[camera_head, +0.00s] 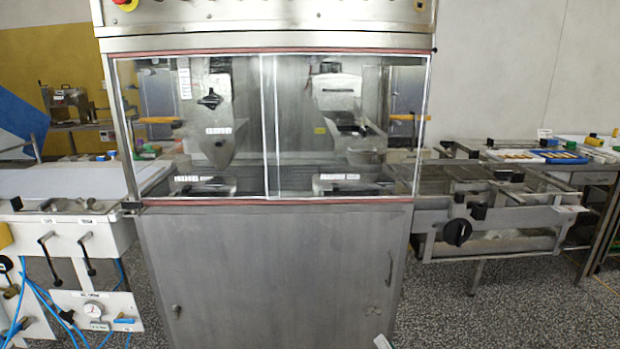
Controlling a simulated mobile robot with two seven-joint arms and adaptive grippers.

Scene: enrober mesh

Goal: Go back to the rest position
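The enrober (275,260) stands straight ahead, a steel cabinet with a clear-windowed upper part and red trim. Its window panels look closed. Only a small pale piece, which seems to be part of my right gripper (382,342), shows at the bottom edge, low in front of the cabinet. Whether it is open or shut cannot be seen, and I see nothing held. My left gripper is not in view.
A white conveyor unit (70,232) with handles, a gauge and blue hoses adjoins the left side. A steel conveyor frame (490,225) with a black knob extends right. A side table (560,165) holds trays and small items. The speckled floor (500,310) is clear at right.

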